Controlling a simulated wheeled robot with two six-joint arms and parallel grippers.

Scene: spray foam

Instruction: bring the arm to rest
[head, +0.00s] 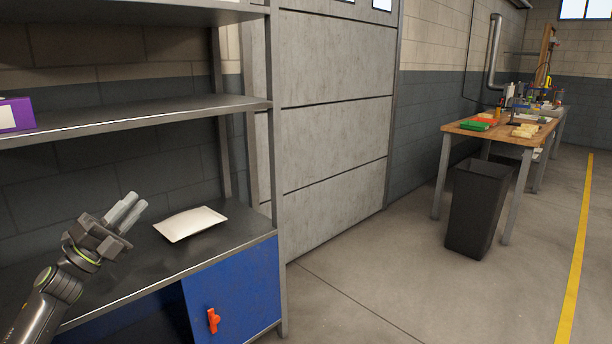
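My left gripper (131,206) is in the head view at the left, in front of and above the dark lower shelf top (150,270). Its two pale fingers point up and to the right, close beside each other. Nothing shows held between them, but from this angle I cannot tell whether they are fully shut. A flat white pouch (190,223) lies on the shelf top to the right of the fingers, apart from them. My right gripper is not in view.
A metal shelf board (150,119) with a purple box (16,114) runs above my gripper. A blue cabinet door (245,285) with an orange handle (213,320) is below. A black bin (478,208) stands by a cluttered wooden workbench (500,130). The middle floor is clear.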

